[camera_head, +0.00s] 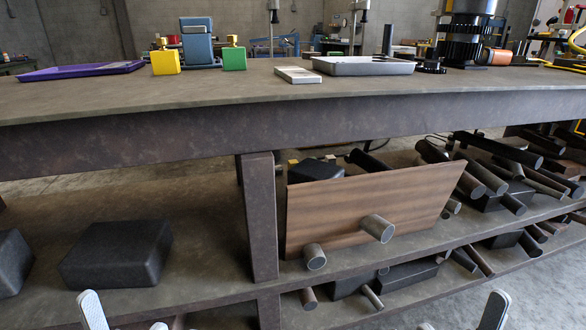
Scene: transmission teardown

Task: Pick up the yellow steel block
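The yellow steel block (165,62) stands upright on the workbench top (250,92), left of centre, with a small brass-coloured piece on top. My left gripper (125,314) is at the bottom edge of the picture, fingers spread and nothing seen between them. It is far below and nearer than the block. My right gripper (460,314) is at the bottom right, also spread and empty. Only the finger ends of both show.
Beside the yellow block stand a blue holder (197,45) and a green block (234,58). A purple tray (70,73) lies left; a pale block (298,75) and grey tray (363,66) lie right. The bench's front edge (180,140) and cluttered lower shelf (205,250) face me.

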